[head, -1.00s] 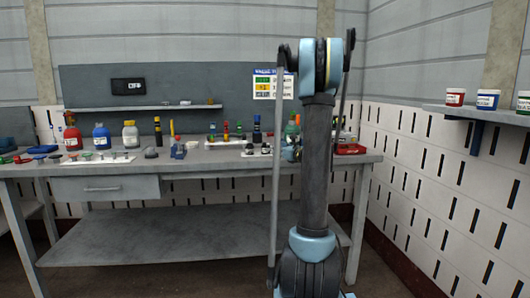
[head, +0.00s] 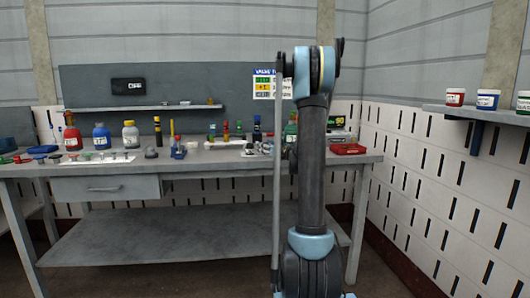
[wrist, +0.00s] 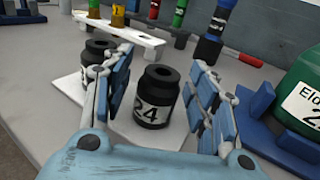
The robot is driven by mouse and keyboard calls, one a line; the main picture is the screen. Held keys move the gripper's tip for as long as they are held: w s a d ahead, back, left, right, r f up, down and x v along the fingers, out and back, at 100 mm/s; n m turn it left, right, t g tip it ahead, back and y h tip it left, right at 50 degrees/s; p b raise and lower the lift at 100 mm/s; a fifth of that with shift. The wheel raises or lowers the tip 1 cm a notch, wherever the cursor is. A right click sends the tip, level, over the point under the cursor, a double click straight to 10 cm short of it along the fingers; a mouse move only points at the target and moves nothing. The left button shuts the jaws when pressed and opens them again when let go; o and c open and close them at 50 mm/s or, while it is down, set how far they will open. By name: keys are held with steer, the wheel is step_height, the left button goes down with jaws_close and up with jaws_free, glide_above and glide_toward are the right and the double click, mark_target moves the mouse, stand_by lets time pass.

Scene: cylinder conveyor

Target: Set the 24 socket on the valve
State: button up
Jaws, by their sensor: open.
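The black socket marked 24 (wrist: 154,97) stands upright on a white plate (wrist: 108,122) in the wrist view. A second black socket (wrist: 96,60) stands left of it, partly behind my left finger. My gripper (wrist: 160,70) is open, its two blue padded fingers on either side of the 24 socket in the picture. I cannot tell how far above or short of it they are. In the head view my arm hides the gripper. I cannot make out the valve for certain in either view.
A white rack (wrist: 117,32) with coloured tools stands behind the sockets. A green container (wrist: 307,100) and blue fixture (wrist: 265,125) stand close on the right. In the head view, a red tray (head: 348,149) lies at the bench's right end, near a lit display (head: 339,120).

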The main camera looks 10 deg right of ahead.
steer(key=c, duration=1.2)
steer(key=shift+c, duration=0.2)
